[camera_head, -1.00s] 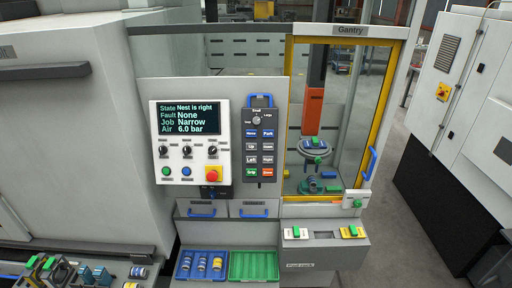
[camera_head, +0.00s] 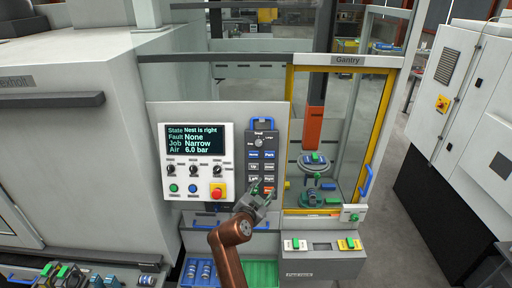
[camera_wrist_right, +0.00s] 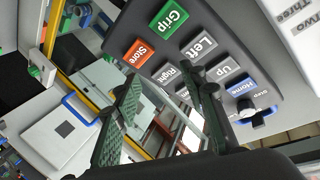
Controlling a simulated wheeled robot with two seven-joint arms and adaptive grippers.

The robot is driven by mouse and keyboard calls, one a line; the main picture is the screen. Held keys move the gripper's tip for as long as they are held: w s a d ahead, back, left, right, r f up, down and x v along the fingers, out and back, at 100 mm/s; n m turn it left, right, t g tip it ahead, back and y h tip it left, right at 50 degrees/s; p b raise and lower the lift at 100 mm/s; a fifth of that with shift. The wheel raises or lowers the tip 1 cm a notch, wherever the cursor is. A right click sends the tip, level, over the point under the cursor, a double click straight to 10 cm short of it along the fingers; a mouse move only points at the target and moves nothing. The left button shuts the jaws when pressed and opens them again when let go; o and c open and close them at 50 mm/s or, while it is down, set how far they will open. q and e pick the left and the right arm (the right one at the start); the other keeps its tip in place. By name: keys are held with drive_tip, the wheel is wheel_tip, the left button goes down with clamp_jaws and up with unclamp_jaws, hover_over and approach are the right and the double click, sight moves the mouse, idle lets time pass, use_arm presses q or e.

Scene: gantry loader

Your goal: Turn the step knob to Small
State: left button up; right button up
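The step knob (camera_head: 259,142) is a small grey dial near the top of the dark button pendant (camera_head: 262,168), with its Step, Small and Large labels around it. Its pointer is too small to read. My right gripper (camera_head: 262,190) is in front of the pendant's lower buttons, below the knob. In the right wrist view its two green fingers (camera_wrist_right: 163,80) are apart with nothing between them. The knob (camera_wrist_right: 257,114) shows there at the right, beyond the Home button and apart from the fingers. My left gripper is not in view.
The pendant hangs on a grey panel beside the display (camera_head: 195,139) and a red stop button (camera_head: 217,190). A yellow-framed gantry door (camera_head: 286,140) stands to the right. Drawers and a green tray (camera_head: 261,272) are below.

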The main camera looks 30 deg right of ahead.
sight(258, 144)
drive_tip(key=w+a+r+m+t+h, duration=0.1)
drive_tip(key=w+a+r+m, duration=0.1)
drive_tip(key=r, duration=0.5)
drive_tip(key=w+a+r+m+h, duration=0.1)
drive_tip(key=a+r, duration=0.2)
drive_tip(key=r, duration=0.4)
drive_tip(key=shift+m, duration=0.3)
drive_tip(key=p+x, duration=0.1)
drive_tip(key=x, duration=0.1)
drive_tip(key=p+x, duration=0.1)
drive_tip(key=x, duration=0.1)
drive_tip(key=p+x, duration=0.1)
drive_tip(key=x, duration=0.1)
drive_tip(key=shift+w+d+r+p, duration=0.2)
drive_tip(key=shift+w+r+p, duration=0.15)
drive_tip(key=shift+w+d+f, duration=0.15)
drive_tip(key=shift+w+d, duration=0.25)
drive_tip(key=shift+d, duration=0.1)
drive_tip(key=shift+c, duration=0.6)
clamp_jaws()
